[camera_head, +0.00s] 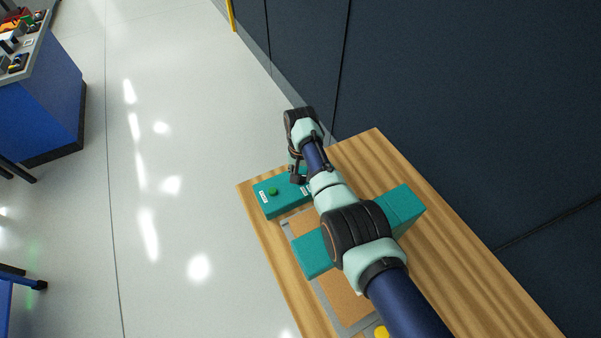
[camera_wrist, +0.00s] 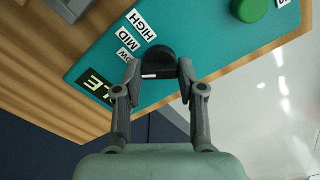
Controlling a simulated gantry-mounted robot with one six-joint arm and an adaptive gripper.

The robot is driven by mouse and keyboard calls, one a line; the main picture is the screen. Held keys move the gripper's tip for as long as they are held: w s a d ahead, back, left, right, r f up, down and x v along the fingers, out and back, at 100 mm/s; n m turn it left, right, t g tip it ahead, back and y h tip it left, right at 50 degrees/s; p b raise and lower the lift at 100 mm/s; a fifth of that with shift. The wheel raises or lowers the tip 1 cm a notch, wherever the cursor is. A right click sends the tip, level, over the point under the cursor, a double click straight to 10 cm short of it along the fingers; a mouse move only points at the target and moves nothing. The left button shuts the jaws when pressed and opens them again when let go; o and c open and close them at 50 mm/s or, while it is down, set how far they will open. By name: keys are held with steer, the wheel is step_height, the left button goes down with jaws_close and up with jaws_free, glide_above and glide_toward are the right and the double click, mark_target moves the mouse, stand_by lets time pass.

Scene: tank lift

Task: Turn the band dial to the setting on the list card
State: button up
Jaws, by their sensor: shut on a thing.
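The black band dial (camera_wrist: 160,62) stands on a teal box (camera_wrist: 205,35) in the wrist view. My gripper (camera_wrist: 160,70) is shut on the dial, one finger on each side. A white mark shows on the dial's near side; I cannot tell which label it points at. The labels HIGH (camera_wrist: 141,24) and MID (camera_wrist: 130,40) are readable; a third, ending in OW, is partly hidden by the left finger. In the head view the same teal box (camera_head: 264,204) is at the table's far left, and my arm hides the dial. I cannot identify the list card.
A green button (camera_wrist: 250,9) and a dark display with pale green characters (camera_wrist: 97,87) are on the box. On the wooden table (camera_head: 470,270), a teal block (camera_head: 313,254) and a brown-surfaced board (camera_head: 345,290) lie under my arm. A blue bench (camera_head: 40,100) stands left, a dark wall right.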

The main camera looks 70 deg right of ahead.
steer(key=o, duration=1.1)
steer(key=shift+o, duration=0.2)
step_height(320, 180, up, 12)
